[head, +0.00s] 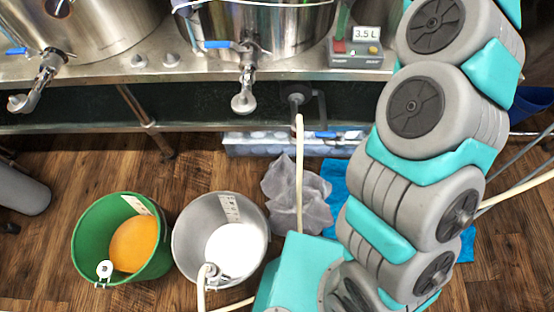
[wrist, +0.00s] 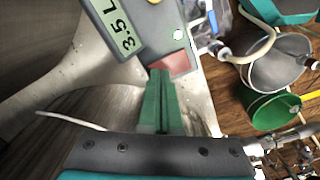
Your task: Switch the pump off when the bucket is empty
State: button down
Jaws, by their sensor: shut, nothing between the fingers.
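The pump's control box (head: 357,60) stands on the steel bench, with a display reading 3.5 L (head: 366,34) and a red switch (head: 339,47). In the wrist view the box (wrist: 105,12) fills the upper left, with its red switch (wrist: 180,63) at its lower edge. My gripper (wrist: 160,74) is shut and empty, its green fingertips over the edge of the red switch; I cannot tell whether they touch. A grey bucket (head: 183,240) on the floor has a bright white round area inside and a hose clipped at its rim. A green bucket (head: 88,240) holds orange liquid.
Steel kettles (head: 260,25) with blue-handled taps stand on the bench (head: 90,68). A crumpled grey bag (head: 292,195) and a blue cloth (head: 334,178) lie on the wooden floor. A pale hose (head: 299,170) hangs below the bench.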

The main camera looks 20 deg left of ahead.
jog(key=shift+f, duration=0.25)
jog(key=shift+r, duration=0.15)
jog(key=shift+r+p, duration=1.95)
jog(key=shift+r, duration=0.95)
jog(key=shift+s, duration=0.1)
